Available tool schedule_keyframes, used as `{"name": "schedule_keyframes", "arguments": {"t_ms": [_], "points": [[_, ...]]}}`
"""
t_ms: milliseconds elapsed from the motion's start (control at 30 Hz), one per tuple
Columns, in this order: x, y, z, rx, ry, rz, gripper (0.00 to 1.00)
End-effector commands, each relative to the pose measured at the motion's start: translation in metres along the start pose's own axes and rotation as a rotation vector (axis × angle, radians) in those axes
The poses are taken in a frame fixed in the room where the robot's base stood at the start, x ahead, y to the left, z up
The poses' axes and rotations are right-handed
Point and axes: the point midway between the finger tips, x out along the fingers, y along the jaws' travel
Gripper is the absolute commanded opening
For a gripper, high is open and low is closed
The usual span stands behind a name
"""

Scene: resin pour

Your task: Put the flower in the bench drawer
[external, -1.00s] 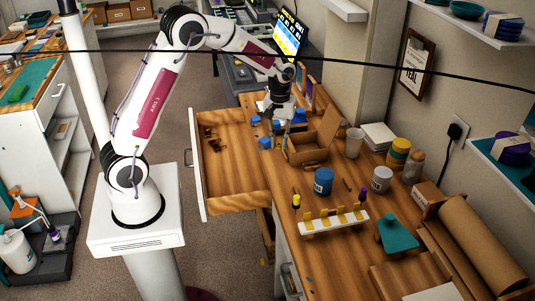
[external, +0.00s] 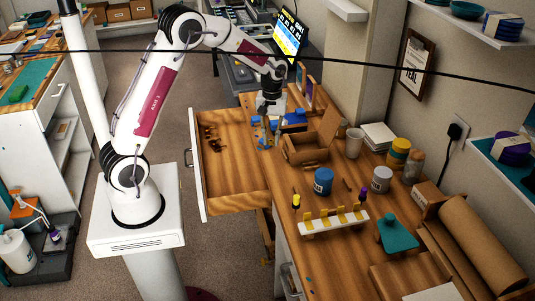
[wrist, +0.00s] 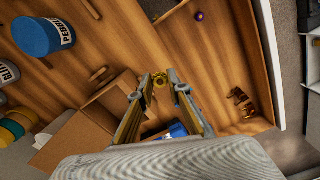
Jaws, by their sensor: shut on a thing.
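My gripper (external: 267,128) points down over the back part of the bench, beside the open drawer. In the wrist view its fingers (wrist: 162,80) are close together around a small yellow flower-like thing (wrist: 159,82), which I take to be the flower. Its stem and lower parts cannot be made out, and the external view does not show it clearly. The bench drawer (external: 204,196) stands pulled open to the left of the bench. Brown pieces (external: 212,138) lie in its far left corner, and most of its floor is bare.
An open cardboard box (external: 304,153) stands right of my gripper. Blue pieces (external: 293,117) lie near it. A blue tin (external: 323,181), a white cup (external: 354,142) and a white rack (external: 334,223) stand on the bench. A small purple round thing (wrist: 199,16) shows in the wrist view.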

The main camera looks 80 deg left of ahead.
Motion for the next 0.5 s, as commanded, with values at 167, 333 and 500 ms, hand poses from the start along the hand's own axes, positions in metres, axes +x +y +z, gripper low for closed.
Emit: {"name": "schedule_keyframes", "arguments": {"t_ms": [167,333,500], "points": [[0.011,-0.03,-0.015,-0.177,-0.011,-0.01,0.11],[0.018,-0.046,-0.022,-0.36,-0.013,-0.013,0.11],[0.025,-0.058,-0.026,-0.534,-0.014,-0.015,0.11]]}}
